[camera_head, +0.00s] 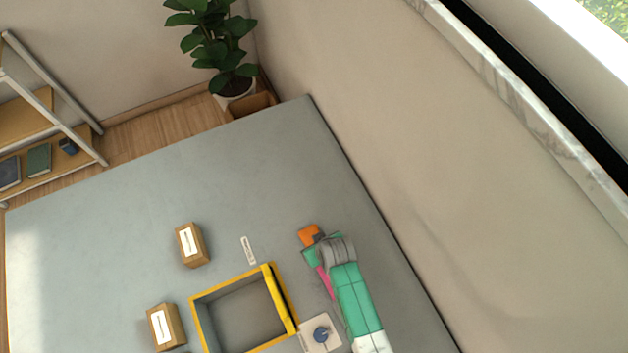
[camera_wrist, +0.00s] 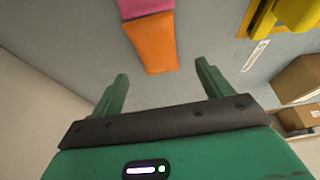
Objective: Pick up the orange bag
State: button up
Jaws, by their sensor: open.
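The orange bag (camera_wrist: 150,42) lies on the grey table as a flat orange block in the wrist view, with a pink block (camera_wrist: 140,8) touching its far end. In the head view the orange bag (camera_head: 309,234) shows only partly, beside my gripper (camera_head: 320,246), which covers part of it. In the wrist view my gripper (camera_wrist: 162,72) is open, one green finger on each side, with nothing between them. The bag appears just past the fingertips, roughly between their lines. How high the fingers are above it I cannot tell.
A yellow-rimmed open box (camera_head: 197,318) stands left of my arm. A white plate with a blue knob (camera_head: 320,335) sits next to it. A wall runs along the table's right side.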

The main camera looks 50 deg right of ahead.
aim_at(305, 235)
jog(key=shift+w+d+f, duration=0.15)
jog(key=shift+w+f, duration=0.15)
jog(key=shift+f, duration=0.35)
jog(key=b+x, duration=0.2)
jog(key=x, duration=0.3)
jog(key=shift+s+d, duration=0.1)
jog(key=shift+d, duration=0.05)
jog(key=shift+f+b, duration=0.2)
jog(key=shift+b, duration=0.25)
jog(key=c, duration=1.1)
